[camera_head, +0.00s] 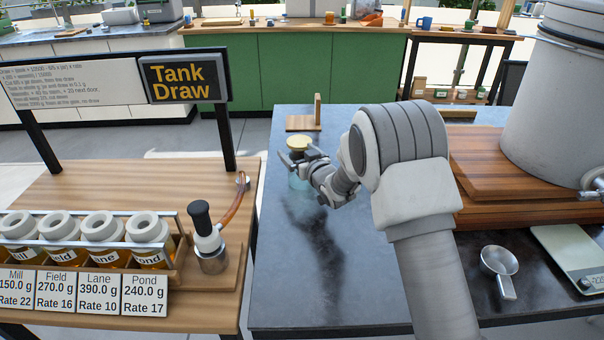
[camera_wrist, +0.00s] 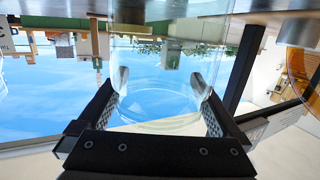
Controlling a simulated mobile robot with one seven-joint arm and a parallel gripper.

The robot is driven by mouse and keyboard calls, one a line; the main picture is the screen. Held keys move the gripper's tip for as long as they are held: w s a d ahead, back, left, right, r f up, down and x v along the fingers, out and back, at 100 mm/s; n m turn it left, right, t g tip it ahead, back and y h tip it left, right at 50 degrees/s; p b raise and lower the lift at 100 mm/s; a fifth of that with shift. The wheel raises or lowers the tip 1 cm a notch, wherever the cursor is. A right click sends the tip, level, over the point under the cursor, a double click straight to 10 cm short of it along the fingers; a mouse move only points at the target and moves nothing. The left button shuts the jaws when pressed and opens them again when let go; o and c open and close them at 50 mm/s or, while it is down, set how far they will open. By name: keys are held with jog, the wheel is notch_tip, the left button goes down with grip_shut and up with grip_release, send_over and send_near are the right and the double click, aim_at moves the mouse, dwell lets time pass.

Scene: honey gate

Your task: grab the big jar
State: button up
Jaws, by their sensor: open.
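In the wrist view, which looks upside down, the clear jar (camera_wrist: 160,108) fills the space between my two open fingers (camera_wrist: 160,82). One finger is on each side of the glass. I cannot tell whether either finger touches it.
A wooden stand (camera_head: 304,123) is behind the jar. A metal scoop (camera_head: 499,265), a scale (camera_head: 572,255) and a large grey tank (camera_head: 555,100) are at the right. The table's front middle is clear.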

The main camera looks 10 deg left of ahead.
jog(key=shift+w+a, duration=0.1)
jog(key=c, duration=1.1)
jog(key=shift+c, duration=0.9)
jog(key=shift+r, duration=0.1)
